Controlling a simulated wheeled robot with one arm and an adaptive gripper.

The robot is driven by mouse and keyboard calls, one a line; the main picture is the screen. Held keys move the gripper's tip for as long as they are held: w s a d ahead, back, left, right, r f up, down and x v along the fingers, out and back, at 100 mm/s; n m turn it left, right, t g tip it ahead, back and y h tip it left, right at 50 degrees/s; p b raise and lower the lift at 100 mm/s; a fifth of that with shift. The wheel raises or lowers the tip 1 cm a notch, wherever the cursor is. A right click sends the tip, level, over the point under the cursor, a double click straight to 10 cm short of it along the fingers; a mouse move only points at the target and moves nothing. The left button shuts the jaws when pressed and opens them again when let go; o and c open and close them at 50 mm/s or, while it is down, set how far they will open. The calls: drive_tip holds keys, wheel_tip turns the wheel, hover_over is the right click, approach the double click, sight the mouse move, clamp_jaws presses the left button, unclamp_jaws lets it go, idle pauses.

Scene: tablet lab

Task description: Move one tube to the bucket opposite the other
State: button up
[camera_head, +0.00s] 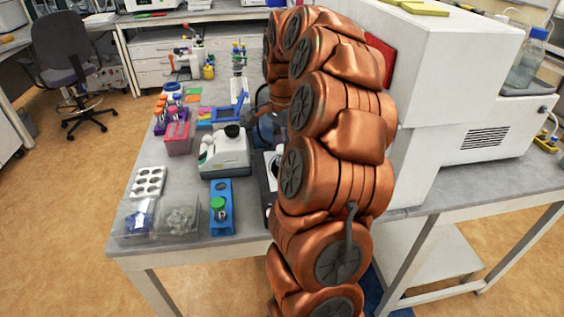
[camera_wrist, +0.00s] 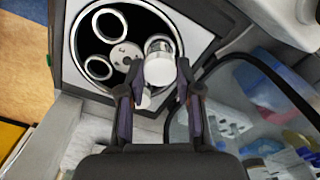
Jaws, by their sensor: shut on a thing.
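A white-capped tube (camera_wrist: 160,70) is in the wrist view, between the two fingertips of my gripper (camera_wrist: 160,74). My gripper is shut on it. The tube is over the right part of an open centrifuge (camera_wrist: 67,70) with a dark round bowl. A metal ring shows around or behind the tube; I cannot tell whether its lower end is inside a bucket. Two ringed buckets show at the left, an upper one (camera_wrist: 110,24) and a lower one (camera_wrist: 98,67), around the rotor hub (camera_wrist: 124,54). A pale shape below the hub is partly hidden by a finger. In the head view my arm hides most of the centrifuge.
A clear lid or panel (camera_wrist: 235,100) stands close to the right of my gripper. In the head view, a blue rack (camera_head: 221,222), clear bins (camera_head: 180,221), a white bench device (camera_head: 224,158) and a big white machine (camera_head: 465,75) crowd the bench.

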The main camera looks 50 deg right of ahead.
drive_tip(key=shift+r, duration=3)
